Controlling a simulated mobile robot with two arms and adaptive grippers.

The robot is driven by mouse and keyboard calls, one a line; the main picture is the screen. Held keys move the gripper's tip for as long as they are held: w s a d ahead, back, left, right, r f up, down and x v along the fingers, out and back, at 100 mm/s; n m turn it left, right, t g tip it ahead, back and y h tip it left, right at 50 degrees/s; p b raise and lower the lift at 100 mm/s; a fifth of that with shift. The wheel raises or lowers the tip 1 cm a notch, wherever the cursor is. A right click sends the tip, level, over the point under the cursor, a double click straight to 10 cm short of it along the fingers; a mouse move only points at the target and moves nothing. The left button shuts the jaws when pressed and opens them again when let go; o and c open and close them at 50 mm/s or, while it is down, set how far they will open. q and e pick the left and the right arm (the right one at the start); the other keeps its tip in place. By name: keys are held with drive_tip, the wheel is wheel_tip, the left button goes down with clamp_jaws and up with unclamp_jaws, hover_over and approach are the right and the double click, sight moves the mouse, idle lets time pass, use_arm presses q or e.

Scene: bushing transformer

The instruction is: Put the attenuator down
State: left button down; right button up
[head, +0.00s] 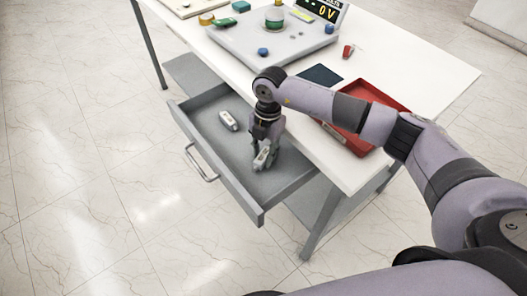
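My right gripper (264,160) points down into the open grey drawer (195,103), near its right end. It is shut on a small light grey-white block, which I take to be the attenuator (262,157). The block is low, close to the drawer floor; I cannot tell whether it touches it. The fingers hide part of it. A similar whitish block (229,120) lies on the drawer floor to the left, apart from the gripper. My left gripper is not in view.
The white table (425,75) above holds a red tray (354,143), a dark blue pad (321,76), a small red piece (347,51) and a grey board (235,46). A meter display (322,12) stands at the back. The drawer's middle floor is clear.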

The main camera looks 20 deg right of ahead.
sight(266, 150)
drive_tip(key=shift+o, duration=1.2)
drive_tip(key=shift+r, duration=0.25)
drive_tip(key=shift+w+r, duration=0.1)
drive_tip(key=shift+r, duration=0.2)
wheel_tip(266, 150, up, 11)
drive_tip(key=w+d+b, duration=0.1)
drive_tip(key=b, duration=0.1)
drive_tip(key=shift+d, duration=0.2)
drive_tip(key=shift+a, duration=0.1)
